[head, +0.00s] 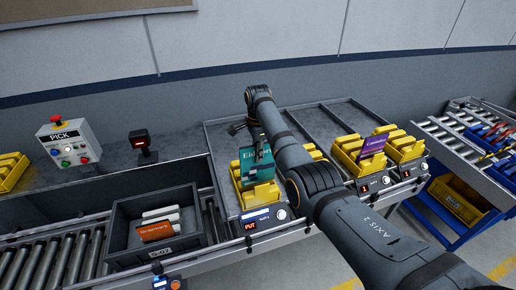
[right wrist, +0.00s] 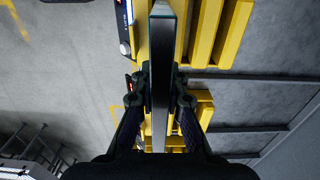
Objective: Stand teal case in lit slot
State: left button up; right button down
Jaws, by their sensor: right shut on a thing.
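The teal case (head: 257,172) is upright in the head view, at the left yellow slotted rack (head: 238,190). A lit PUT display (head: 250,226) is on the front of that rack. My right gripper (right wrist: 161,100) is shut on the teal case, which shows edge-on between the fingers in the right wrist view (right wrist: 162,50). Yellow slot walls show close beside and below the case there. I cannot tell whether its lower edge is inside a slot or just above. My right arm hides part of the rack. My left gripper is out of view.
A purple case (head: 373,146) leans in a yellow rack to the right, with another yellow rack (head: 407,150) beside it. A dark tote (head: 122,225) with an orange case and white cases stands at left. A PICK button box (head: 70,143) is behind it.

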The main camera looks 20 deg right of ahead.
jog(key=shift+s, duration=0.1)
dwell(0.5)
jog(key=shift+s, duration=0.1)
dwell(0.3)
dwell(0.4)
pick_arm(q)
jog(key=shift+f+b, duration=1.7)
pick_arm(e)
jog(key=shift+f, duration=4.2)
